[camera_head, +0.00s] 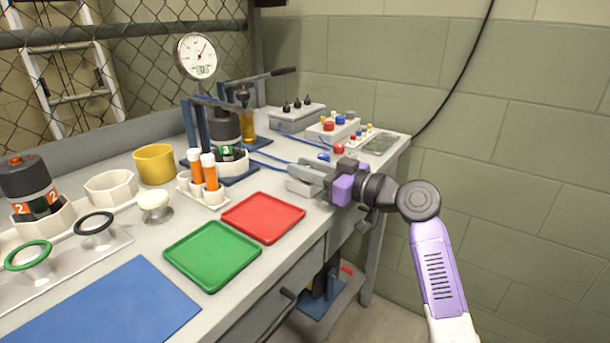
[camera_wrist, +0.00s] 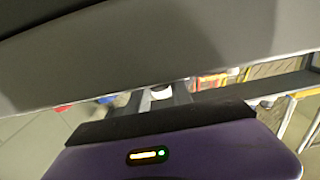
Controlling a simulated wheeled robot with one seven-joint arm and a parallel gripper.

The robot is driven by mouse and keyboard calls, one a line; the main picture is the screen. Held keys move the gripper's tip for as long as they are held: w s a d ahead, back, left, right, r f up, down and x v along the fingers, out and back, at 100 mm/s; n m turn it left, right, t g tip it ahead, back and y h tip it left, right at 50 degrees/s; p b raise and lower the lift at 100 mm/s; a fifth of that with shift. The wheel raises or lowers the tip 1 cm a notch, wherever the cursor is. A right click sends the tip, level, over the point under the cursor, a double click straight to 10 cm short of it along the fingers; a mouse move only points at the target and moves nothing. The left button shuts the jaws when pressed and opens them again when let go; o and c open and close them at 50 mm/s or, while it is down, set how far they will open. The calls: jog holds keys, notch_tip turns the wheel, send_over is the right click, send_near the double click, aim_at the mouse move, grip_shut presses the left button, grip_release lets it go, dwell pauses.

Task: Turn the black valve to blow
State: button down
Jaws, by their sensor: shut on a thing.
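My gripper (camera_head: 322,176) is at the right front edge of the bench, at a low grey block (camera_head: 302,188). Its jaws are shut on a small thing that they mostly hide. In the wrist view, a small round piece (camera_wrist: 161,92), white on top and dark below, shows between the grey fingers. I cannot tell whether it is the black valve. No black valve is clearly visible at the block.
A blue knob (camera_head: 323,156) and a red knob (camera_head: 339,149) are just behind my gripper. A red tray (camera_head: 263,218) and a green tray (camera_head: 213,256) lie to its left. A gauge (camera_head: 197,56) stands behind.

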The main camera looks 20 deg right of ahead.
dwell(0.4)
jog(key=c, duration=1.1)
grip_release()
jog(key=shift+c, duration=0.2)
jog(key=v, duration=0.7)
jog(key=shift+s+d+p, duration=0.25)
jog(key=shift+p, duration=0.15)
